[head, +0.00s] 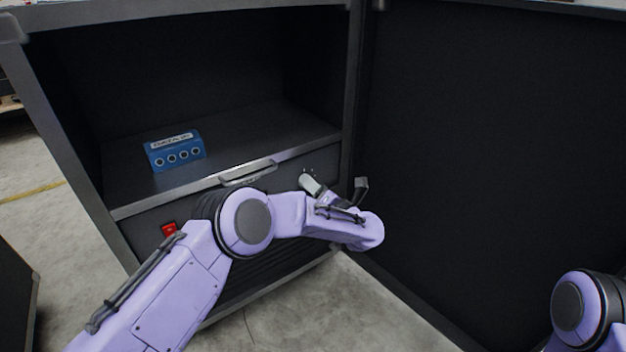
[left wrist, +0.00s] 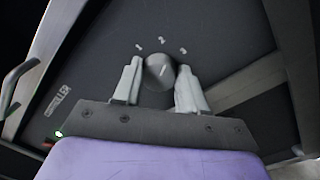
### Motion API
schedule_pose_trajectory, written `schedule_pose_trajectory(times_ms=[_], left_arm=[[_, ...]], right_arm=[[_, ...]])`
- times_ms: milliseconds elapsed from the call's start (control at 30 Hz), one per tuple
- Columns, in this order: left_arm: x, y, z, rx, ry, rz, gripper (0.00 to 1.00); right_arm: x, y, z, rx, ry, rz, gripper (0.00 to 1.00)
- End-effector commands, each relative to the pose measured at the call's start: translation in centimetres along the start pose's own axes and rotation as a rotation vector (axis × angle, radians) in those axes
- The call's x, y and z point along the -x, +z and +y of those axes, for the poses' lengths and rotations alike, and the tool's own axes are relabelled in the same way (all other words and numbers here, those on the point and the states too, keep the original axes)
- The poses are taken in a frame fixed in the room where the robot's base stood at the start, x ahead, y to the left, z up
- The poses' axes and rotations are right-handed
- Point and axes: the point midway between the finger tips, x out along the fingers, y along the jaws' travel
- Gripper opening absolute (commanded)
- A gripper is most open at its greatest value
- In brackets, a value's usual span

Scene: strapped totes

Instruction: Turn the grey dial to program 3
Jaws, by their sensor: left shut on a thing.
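The grey dial (left wrist: 160,72) sits on the dark front panel in the left wrist view, with several small pale marks around its far side.
A blue box with several round holes (head: 175,152) stands on the shelf above the panel. A grey handle (head: 248,173) and a red switch (head: 169,229) are on the panel. A large dark door or wall (head: 490,150) stands close on the right.

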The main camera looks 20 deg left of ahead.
Motion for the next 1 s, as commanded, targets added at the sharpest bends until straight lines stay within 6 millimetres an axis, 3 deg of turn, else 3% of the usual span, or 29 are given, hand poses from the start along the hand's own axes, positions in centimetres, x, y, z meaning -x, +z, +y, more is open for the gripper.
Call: schedule_pose_trajectory(times_ms=[500, 1000], left_arm=[[0.1, -0.1, -0.1, -0.374, -0.006, -0.022, 0.11], [0.1, -0.3, -0.2, -0.47, -0.008, -0.026, 0.11]], right_arm=[[2.2, -1.1, 0.2, 0.005, 0.0, 0.003, 0.0], [2.5, -1.3, 0.2, 0.006, 0.001, 0.003, 0.0]])
